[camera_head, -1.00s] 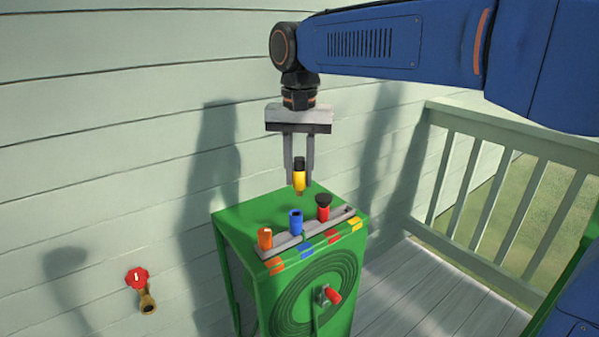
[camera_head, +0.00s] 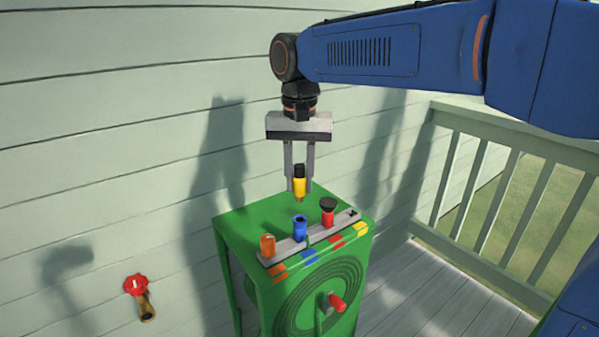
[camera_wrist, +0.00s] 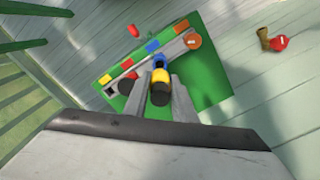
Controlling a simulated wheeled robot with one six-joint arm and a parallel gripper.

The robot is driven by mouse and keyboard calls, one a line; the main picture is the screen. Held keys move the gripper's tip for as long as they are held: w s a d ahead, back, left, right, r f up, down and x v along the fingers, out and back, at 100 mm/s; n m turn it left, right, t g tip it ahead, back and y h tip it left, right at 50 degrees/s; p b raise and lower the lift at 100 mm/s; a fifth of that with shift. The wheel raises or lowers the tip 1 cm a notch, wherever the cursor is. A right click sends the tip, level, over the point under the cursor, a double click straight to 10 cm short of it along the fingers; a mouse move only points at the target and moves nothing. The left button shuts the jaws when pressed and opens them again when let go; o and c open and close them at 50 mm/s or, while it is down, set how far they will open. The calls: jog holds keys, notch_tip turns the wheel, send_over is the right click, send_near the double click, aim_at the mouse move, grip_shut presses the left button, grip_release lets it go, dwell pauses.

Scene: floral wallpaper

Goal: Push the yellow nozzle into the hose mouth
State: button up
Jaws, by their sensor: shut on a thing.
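The yellow nozzle (camera_head: 300,187), with a black upper end, hangs upright between the fingers of my gripper (camera_head: 300,180). The gripper is shut on it and holds it above the green box. In the wrist view, the yellow nozzle (camera_wrist: 160,78) is between both fingers, with the blue piece (camera_wrist: 159,62) just beyond it. In the head view, the blue piece (camera_head: 300,228) stands upright on the grey rack, below the nozzle's tip, with a visible gap between them. I cannot clearly identify the hose mouth.
The grey rack (camera_head: 283,250) on the green box (camera_head: 250,222) also bears an orange piece (camera_head: 267,245) and a black-topped red piece (camera_head: 328,213). A dark slot shows at its right end. A red-handled tap (camera_head: 136,285) is on the left wall; a railing (camera_head: 450,180) stands right.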

aim_at(300, 201)
jog(key=shift+f, duration=1.9)
jog(key=shift+f, duration=1.3)
jog(key=o, duration=1.2)
jog(key=shift+c, duration=0.2)
notch_tip(300, 201, up, 17)
jog(key=shift+r, duration=0.2)
jog(key=shift+d, duration=0.1)
jog(key=s+d+f+t, duration=0.1)
jog(key=s+d+f, duration=0.35)
jog(key=d, duration=0.25)
jog(key=s+d+f+n+t, duration=0.1)
jog(key=s+d+f, duration=0.3)
jog(key=d+f, duration=0.3)
jog(key=s+d+f+t, duration=0.1)
jog(key=s+d+f, duration=0.35)
jog(key=d, duration=0.35)
jog(key=s+d+f+t, duration=0.1)
jog(key=s+d+f, duration=0.4)
jog(key=f, duration=0.5)
jog(key=s, duration=0.2)
jog(key=shift+s+f+n+t, duration=0.2)
jog(key=shift+s+n+t, duration=0.1)
jog(key=shift+t, duration=0.1)
